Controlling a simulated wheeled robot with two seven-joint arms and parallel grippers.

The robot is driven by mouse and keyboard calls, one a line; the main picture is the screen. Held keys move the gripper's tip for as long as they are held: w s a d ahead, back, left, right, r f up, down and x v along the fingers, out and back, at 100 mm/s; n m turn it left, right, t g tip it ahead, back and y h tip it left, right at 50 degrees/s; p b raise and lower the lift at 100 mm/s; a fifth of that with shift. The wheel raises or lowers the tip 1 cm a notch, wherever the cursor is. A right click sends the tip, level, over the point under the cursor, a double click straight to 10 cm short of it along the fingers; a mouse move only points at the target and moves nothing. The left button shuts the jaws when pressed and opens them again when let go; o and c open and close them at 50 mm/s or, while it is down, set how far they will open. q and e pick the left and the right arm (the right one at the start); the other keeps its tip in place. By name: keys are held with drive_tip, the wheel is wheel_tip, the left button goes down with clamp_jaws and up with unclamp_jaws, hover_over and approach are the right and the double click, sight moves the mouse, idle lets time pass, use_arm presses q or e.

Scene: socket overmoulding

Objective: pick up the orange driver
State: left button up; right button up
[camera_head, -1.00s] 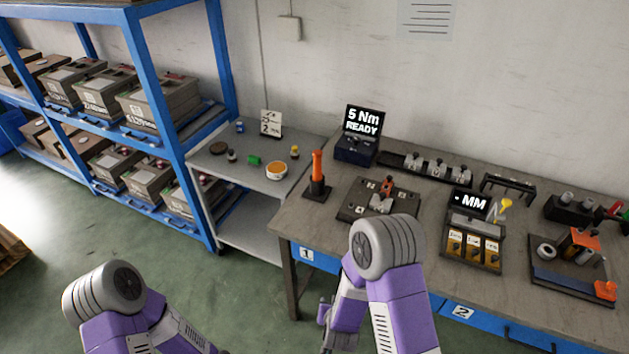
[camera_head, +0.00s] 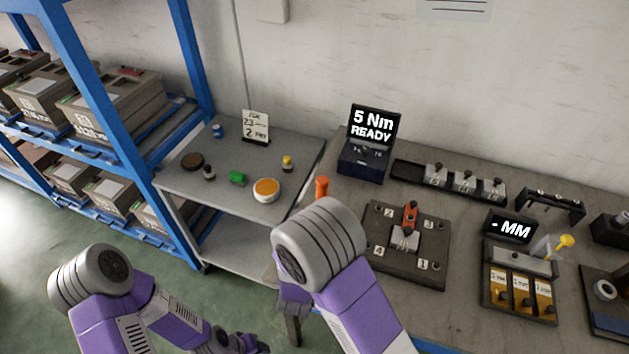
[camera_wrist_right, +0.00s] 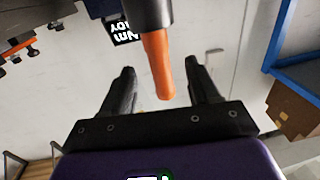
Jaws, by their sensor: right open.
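The orange driver (camera_head: 321,187) shows in the head view as an orange upper end above my right arm, which hides its lower part. In the right wrist view the driver's orange handle (camera_wrist_right: 158,66) comes in from the top, with a dark collar above it. My right gripper (camera_wrist_right: 160,80) is open there, with one dark finger on each side of the handle and visible gaps to it. The right gripper's fingers are hidden in the head view. My left arm is at the lower left of the head view; its gripper's jaws cannot be made out.
The torque display (camera_head: 365,150) reads "5 Nm READY" behind the driver. A numbered fixture plate (camera_head: 385,265) with an orange-handled clamp lies to the right. A grey side table (camera_head: 225,205) with small jars and a dish stands left, beside the blue shelf (camera_head: 190,50).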

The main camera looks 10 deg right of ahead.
drive_tip(key=x, duration=0.4)
drive_tip(key=r+x, duration=0.1)
drive_tip(key=x, duration=0.2)
drive_tip(key=shift+d, duration=0.2)
drive_tip(key=shift+c, duration=0.2)
clamp_jaws()
